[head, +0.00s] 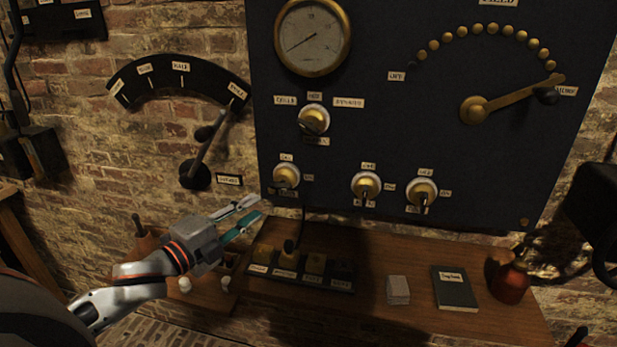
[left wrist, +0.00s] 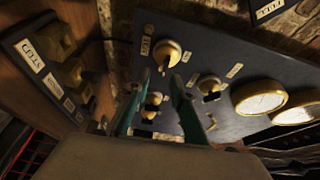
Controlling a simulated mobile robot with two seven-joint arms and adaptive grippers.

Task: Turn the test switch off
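Three brass rotary switches with dark levers sit along the bottom of the dark panel (head: 330,140): a left one (head: 286,176), a middle one (head: 366,186) and a right one (head: 422,192). The small labels are too blurred to tell which is the test switch. My left gripper (head: 254,208) is open and empty, below and left of the left switch and apart from it. In the left wrist view its teal fingers (left wrist: 158,98) point toward the panel, where several brass switches (left wrist: 167,53) show. My right gripper is not in view.
A wooden shelf (head: 380,255) below the panel holds a row of labelled blocks (head: 305,268), a pale stack (head: 398,290), a dark book (head: 455,288) and a red bottle (head: 509,282). A wall lever (head: 207,152) stands left of the panel. Air before the lower switches looks clear.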

